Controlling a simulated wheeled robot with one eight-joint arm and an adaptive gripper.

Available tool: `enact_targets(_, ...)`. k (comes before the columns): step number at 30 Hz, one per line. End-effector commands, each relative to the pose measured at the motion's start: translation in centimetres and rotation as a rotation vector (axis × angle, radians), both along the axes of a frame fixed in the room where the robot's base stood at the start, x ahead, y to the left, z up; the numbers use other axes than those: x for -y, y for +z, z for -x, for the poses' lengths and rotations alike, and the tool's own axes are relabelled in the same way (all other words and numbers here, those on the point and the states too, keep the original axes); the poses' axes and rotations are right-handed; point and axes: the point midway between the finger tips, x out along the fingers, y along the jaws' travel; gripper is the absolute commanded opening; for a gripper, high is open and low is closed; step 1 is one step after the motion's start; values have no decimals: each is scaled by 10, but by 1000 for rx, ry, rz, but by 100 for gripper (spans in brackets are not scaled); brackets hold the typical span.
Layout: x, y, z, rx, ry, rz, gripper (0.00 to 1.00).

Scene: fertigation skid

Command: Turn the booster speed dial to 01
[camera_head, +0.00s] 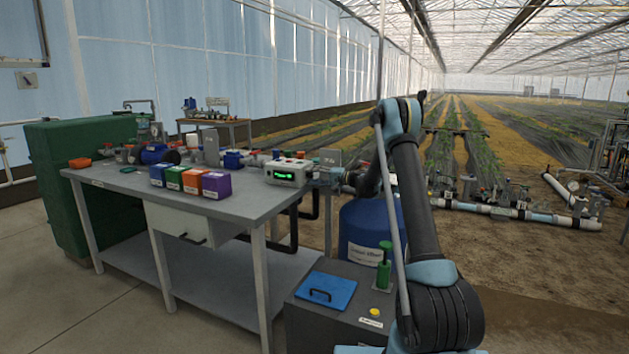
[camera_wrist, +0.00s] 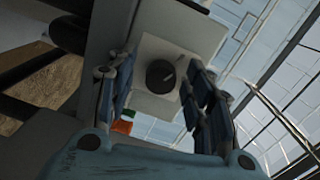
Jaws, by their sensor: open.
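The dial is a black round knob (camera_wrist: 161,76) with a pale pointer mark, on a light plate (camera_wrist: 150,48) in the wrist view. It lies between the two fingers of my gripper (camera_wrist: 160,82), which are apart on either side of it. I cannot tell whether they touch it. In the head view a pale control box (camera_head: 287,173) with a lit green display stands at the table's right end. The dial does not show in the head view, and the digits on the display are too small to read.
Blue, green, orange and purple boxes (camera_head: 190,181) stand in a row on the grey table (camera_head: 130,184). A blue drum (camera_head: 362,222) stands right of the table. A dark cabinet (camera_head: 335,305) with a green handle is in front. Pipes and valves line the table's back.

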Motion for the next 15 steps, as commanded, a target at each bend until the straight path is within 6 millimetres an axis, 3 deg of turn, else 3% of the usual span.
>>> enact_targets(7, 16, 1, 4, -1, -2, -1, 47)
enact_targets(15, 65, 3, 21, -1, -3, -1, 47)
